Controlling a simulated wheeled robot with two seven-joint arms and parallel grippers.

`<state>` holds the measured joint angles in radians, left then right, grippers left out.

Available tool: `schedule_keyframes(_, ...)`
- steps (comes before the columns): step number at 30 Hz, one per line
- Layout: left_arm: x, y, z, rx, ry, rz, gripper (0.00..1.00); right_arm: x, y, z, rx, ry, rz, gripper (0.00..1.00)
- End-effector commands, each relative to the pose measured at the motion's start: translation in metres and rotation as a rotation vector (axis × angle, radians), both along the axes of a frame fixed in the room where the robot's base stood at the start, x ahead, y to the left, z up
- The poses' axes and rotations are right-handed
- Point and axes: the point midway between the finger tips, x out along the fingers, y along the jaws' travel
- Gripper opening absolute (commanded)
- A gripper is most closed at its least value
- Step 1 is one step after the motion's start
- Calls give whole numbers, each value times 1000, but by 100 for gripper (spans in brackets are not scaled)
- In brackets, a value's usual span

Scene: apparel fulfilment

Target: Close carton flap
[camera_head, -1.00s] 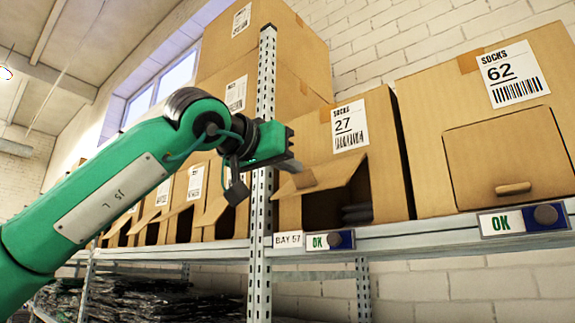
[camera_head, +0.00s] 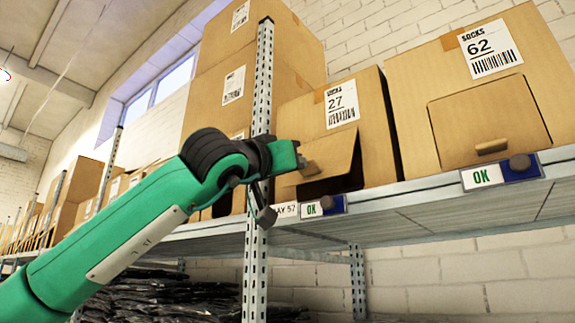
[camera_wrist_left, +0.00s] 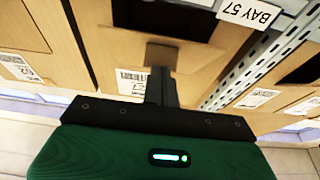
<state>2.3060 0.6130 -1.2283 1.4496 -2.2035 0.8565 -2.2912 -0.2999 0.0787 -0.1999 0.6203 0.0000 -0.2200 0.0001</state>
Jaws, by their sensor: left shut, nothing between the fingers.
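The carton labelled SOCKS 27 (camera_head: 367,120) stands on the shelf, its front flap (camera_head: 335,160) partly open. A dark gap shows below and beside the flap. The flap has a small tab (camera_head: 309,169). My left gripper (camera_head: 300,160) is shut and empty, at the left edge of the flap by the tab. In the left wrist view the shut fingers (camera_wrist_left: 161,82) point at the tab (camera_wrist_left: 163,55) and overlap it; I cannot tell whether they touch. The dark opening (camera_wrist_left: 165,16) lies beyond the flap. My right gripper is not in view.
The carton labelled SOCKS 62 (camera_head: 430,80) stands to the right with its flap shut. A perforated upright post (camera_head: 263,80) stands close by my left wrist. The shelf edge (camera_head: 400,200) carries a BAY 57 label and OK tags. Dark stacked packs (camera_head: 150,300) lie below.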

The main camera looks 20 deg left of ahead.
Motion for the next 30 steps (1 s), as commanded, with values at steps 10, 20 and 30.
schedule_keyframes(10,32,-12,-29,0,4,1,0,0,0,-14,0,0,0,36)
schedule_keyframes(20,52,-19,-40,0,3,1,0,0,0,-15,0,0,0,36)
schedule_keyframes(30,57,-21,-43,1,3,1,0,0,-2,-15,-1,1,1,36)
